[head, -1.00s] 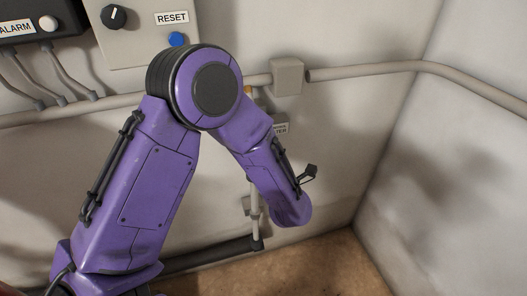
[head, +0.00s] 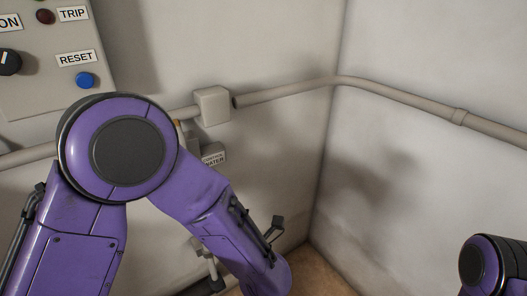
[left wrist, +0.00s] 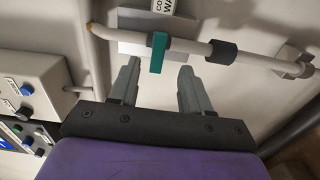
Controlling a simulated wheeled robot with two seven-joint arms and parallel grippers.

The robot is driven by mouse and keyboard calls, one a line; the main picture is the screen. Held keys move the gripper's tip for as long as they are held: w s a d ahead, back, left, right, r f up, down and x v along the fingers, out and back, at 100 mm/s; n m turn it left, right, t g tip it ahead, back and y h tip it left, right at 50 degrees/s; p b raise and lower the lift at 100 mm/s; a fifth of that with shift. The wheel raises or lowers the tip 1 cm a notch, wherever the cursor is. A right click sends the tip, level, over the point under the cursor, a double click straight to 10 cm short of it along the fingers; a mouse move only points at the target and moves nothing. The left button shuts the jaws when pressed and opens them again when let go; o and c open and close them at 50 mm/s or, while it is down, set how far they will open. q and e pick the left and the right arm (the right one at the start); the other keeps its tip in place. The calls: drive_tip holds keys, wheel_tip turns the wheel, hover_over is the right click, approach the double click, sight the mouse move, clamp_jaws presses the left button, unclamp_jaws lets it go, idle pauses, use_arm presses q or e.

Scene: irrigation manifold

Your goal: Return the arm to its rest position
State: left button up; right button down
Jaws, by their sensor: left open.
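My left arm (head: 75,235), purple with a black round elbow cap, comes in from the left in the head view and reaches down towards the corner; its gripper is hidden there. In the left wrist view my left gripper (left wrist: 158,85) is open, its two grey fingers apart with nothing gripped. A teal valve handle (left wrist: 158,52) on a pale pipe (left wrist: 190,46) appears beyond the gap between the fingertips; the distance to it cannot be told. A purple link of my right arm (head: 492,264) shows at the lower right of the head view; the right gripper is out of frame.
A control panel (head: 30,95) with a blue RESET button (head: 85,80) is on the left wall. A conduit (head: 400,95) runs round the corner from a junction box (head: 212,105). A label plate (head: 213,157) sits behind the arm. Space before the right wall is clear.

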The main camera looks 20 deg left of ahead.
use_arm(q)
drive_tip(key=w+d+f+m+t+h, duration=0.25)
drive_tip(key=f+m+h, duration=0.45)
drive_tip(key=m, duration=0.4)
drive_tip(key=s+a+f+m+g+h, duration=0.2)
drive_tip(key=s+f+m, duration=0.1)
drive_tip(key=f, duration=0.4)
drive_tip(key=s+a+f+m+g+h, duration=0.1)
drive_tip(key=s+f+m+g, duration=0.1)
drive_tip(key=f+m, duration=0.3)
drive_tip(key=s+a+f+m+g, duration=0.1)
drive_tip(key=s+a+f+g, duration=0.2)
drive_tip(key=s+f, duration=0.4)
drive_tip(key=s+a+f+g, duration=0.4)
drive_tip(key=s+f, duration=0.3)
drive_tip(key=s, duration=0.7)
drive_tip(key=shift+s+a+f+m, duration=0.15)
drive_tip(key=shift+s+a+m, duration=0.15)
drive_tip(key=shift+s+m, duration=0.1)
